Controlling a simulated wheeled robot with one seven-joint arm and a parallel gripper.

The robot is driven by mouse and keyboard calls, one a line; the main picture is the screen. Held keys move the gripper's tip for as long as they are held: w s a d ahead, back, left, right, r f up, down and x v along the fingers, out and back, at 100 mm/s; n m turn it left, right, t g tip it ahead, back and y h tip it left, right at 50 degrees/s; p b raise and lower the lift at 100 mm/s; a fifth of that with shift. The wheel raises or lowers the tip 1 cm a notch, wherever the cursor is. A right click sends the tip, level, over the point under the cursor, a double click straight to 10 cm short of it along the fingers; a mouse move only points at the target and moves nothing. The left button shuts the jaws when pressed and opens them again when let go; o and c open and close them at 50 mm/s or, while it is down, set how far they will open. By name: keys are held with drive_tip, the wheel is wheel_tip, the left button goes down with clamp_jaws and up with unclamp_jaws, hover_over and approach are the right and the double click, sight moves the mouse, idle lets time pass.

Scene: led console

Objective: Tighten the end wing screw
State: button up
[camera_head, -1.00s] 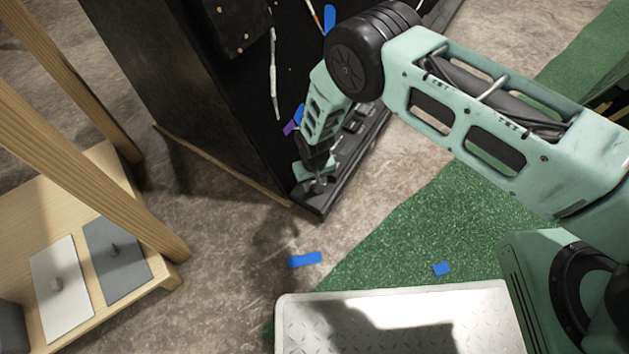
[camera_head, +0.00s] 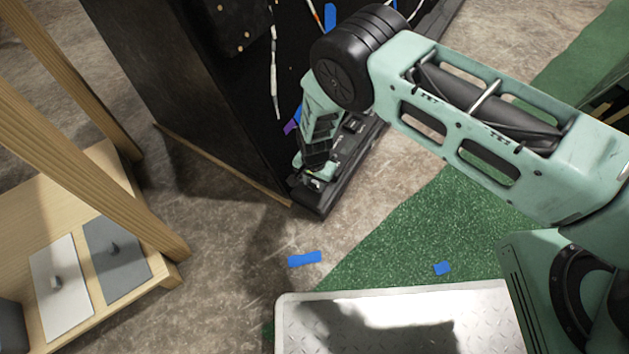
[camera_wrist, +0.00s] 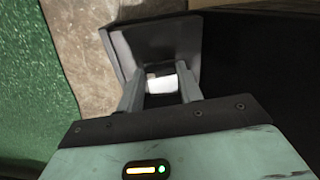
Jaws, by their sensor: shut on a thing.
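My gripper (camera_head: 314,179) is at the near end of the black base strip (camera_head: 318,205) of the dark console (camera_head: 160,85). In the wrist view, my gripper's two fingers (camera_wrist: 161,82) point at a dark panel (camera_wrist: 165,45). They are shut on a small pale piece (camera_wrist: 162,84), which I take to be the end wing screw. Its wings and thread cannot be made out. In the head view my gripper hides the screw.
A wooden stand (camera_head: 105,180) with a white plate (camera_head: 62,288) and a grey plate (camera_head: 117,262) is at the left. A metal tread plate (camera_head: 490,310) lies in front on a green mat (camera_head: 400,235). White cables (camera_head: 273,75) hang inside the console.

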sight(314, 185)
drive_tip(key=shift+w+r+m, duration=0.15)
drive_tip(key=shift+m, duration=0.45)
drive_tip(key=o, duration=1)
wheel_tip(314, 185, up, 17)
drive_tip(key=p, duration=0.7)
drive_tip(key=shift+r, duration=0.15)
